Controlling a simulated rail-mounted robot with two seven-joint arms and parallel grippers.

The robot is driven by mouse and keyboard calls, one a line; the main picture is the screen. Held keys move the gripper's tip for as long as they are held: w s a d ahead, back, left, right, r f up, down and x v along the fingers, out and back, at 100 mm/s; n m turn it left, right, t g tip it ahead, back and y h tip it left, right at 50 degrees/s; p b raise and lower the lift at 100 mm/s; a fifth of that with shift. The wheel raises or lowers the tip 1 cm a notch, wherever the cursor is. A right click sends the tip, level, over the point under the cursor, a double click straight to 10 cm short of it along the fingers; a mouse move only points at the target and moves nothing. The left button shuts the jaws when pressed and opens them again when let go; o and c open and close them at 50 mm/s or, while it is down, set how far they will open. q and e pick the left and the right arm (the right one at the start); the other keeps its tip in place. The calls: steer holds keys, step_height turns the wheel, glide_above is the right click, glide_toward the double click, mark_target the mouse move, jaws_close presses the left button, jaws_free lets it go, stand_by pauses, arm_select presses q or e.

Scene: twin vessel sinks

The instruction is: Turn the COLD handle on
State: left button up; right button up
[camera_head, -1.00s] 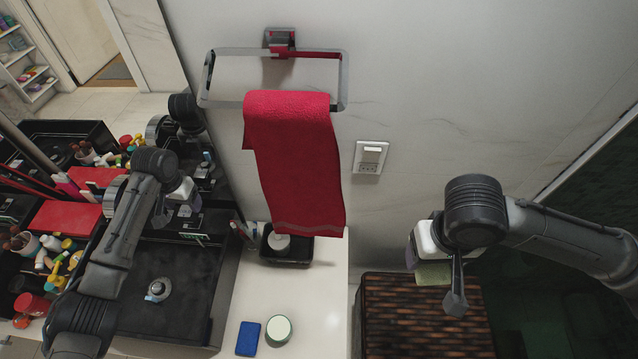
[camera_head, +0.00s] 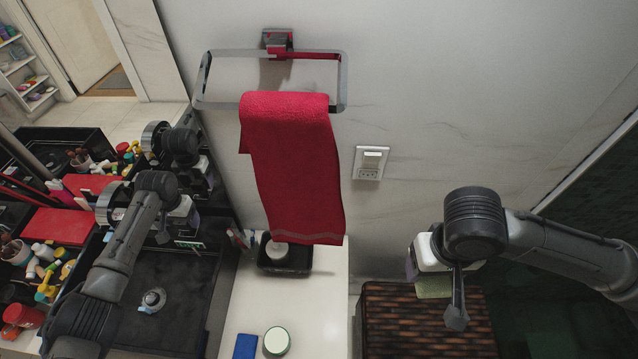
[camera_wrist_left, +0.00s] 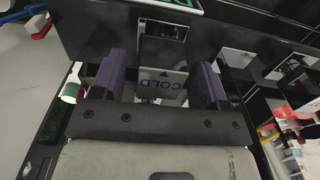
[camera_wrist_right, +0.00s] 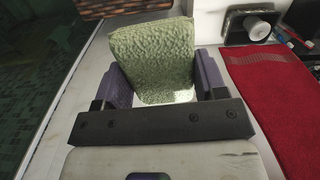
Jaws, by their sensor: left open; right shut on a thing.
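In the left wrist view, a pale grey block with an upside-down COLD label (camera_wrist_left: 163,84) sits between the spread purple fingers of my left gripper (camera_wrist_left: 160,70). A dark shiny piece (camera_wrist_left: 162,40) lies just beyond it. My left gripper is open, and contact with the labelled block cannot be told. In the head view, my left gripper (camera_head: 182,212) is above the black basin (camera_head: 178,290), and the handle is hidden there. My right gripper (camera_wrist_right: 155,85) is shut on a green, rough-textured sponge (camera_wrist_right: 152,55), held off to the right in the head view.
A red towel (camera_head: 292,165) hangs from a wall ring. A brown woven box (camera_head: 420,320) stands below my right gripper. Several bottles crowd the left.

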arm_select(q)
steer(key=shift+f, duration=0.75)
arm_select(e)
steer(key=shift+f, duration=0.1)
arm_select(q)
steer(key=shift+c, duration=0.4)
